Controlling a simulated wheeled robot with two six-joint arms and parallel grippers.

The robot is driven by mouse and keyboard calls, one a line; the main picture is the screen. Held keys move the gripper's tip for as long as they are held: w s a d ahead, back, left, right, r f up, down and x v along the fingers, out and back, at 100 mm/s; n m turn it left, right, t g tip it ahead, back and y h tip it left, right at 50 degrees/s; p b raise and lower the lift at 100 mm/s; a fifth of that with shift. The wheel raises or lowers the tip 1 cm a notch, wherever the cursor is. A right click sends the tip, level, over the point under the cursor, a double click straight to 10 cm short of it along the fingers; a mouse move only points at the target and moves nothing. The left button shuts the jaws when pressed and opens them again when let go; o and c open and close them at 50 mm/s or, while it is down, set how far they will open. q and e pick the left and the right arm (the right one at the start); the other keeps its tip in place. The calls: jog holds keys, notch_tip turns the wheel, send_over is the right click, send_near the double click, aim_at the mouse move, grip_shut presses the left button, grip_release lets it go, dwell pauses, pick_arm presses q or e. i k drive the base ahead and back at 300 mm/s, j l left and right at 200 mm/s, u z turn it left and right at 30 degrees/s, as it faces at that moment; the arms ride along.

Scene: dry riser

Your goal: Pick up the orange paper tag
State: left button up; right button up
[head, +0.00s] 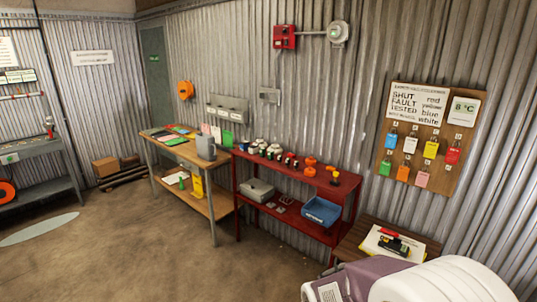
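An orange tag (403,173) hangs in the lower row of the wooden wall board (460,165) at the right, between a green tag (385,167) and a pink tag (421,179). Above it hang blue, white, yellow and red tags. I cannot tell from here whether the orange one is paper. Small coloured flat pieces also lie on the wooden table (187,154) at the left; they are too small to tell apart well. Neither of my grippers is in view.
A red shelf unit (280,178) with jars, orange parts and a blue bin (321,211) stands mid-wall. A low wooden stand (425,246) is below the board. A large white and mauve shape fills the bottom right; I cannot tell what it is. Floor at centre left is clear.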

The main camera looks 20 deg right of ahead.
aim_at(403, 173)
jog(key=i+l+z, duration=0.2)
jog(key=z, duration=0.2)
jog(key=i+l+z, duration=0.15)
jog(key=i+z, duration=0.45)
jog(key=z, duration=0.25)
jog(key=i+z, duration=0.3)
jog(key=z, duration=0.15)
jog(key=i+j+z, duration=0.15)
jog(key=i+z, duration=0.25)
jog(key=i+l+z, duration=0.2)
jog(key=i, duration=0.8)
jog(key=k+j, duration=0.05)
